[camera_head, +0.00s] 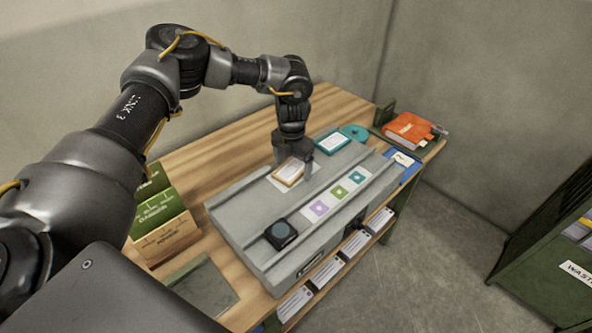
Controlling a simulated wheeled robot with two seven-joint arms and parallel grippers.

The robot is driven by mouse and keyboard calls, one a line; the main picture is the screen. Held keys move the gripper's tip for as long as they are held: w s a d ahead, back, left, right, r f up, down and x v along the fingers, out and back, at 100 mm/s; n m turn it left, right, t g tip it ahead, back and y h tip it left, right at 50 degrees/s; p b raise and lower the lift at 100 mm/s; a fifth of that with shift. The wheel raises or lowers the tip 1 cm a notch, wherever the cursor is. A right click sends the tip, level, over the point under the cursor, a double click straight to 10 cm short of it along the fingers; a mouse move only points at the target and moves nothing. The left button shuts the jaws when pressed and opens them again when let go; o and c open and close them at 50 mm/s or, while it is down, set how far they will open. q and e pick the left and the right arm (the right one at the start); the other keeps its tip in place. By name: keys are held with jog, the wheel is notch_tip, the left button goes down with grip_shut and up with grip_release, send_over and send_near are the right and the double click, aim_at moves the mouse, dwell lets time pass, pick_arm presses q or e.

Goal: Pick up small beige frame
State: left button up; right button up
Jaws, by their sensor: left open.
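A small beige frame (288,172) with a pale centre lies on the grey tray (250,218), on a light patch near the tray's back edge. My left gripper (302,163) points down right at the frame's far right side. It is open. Its fingers are small and dark here, and I cannot tell whether they touch the frame. A teal frame (332,142) lies behind and to the right of the gripper. My right gripper is out of view.
The tray also holds a dark round-topped device (280,233) and a strip of purple, green and teal cards (340,190). An orange book (408,129) lies at the table's far right. Green boxes (160,212) stand at the left. Bare wood (215,150) shows behind the tray.

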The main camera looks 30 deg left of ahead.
pick_arm(q)
jog(key=c, duration=1.1)
jog(key=shift+r, duration=0.1)
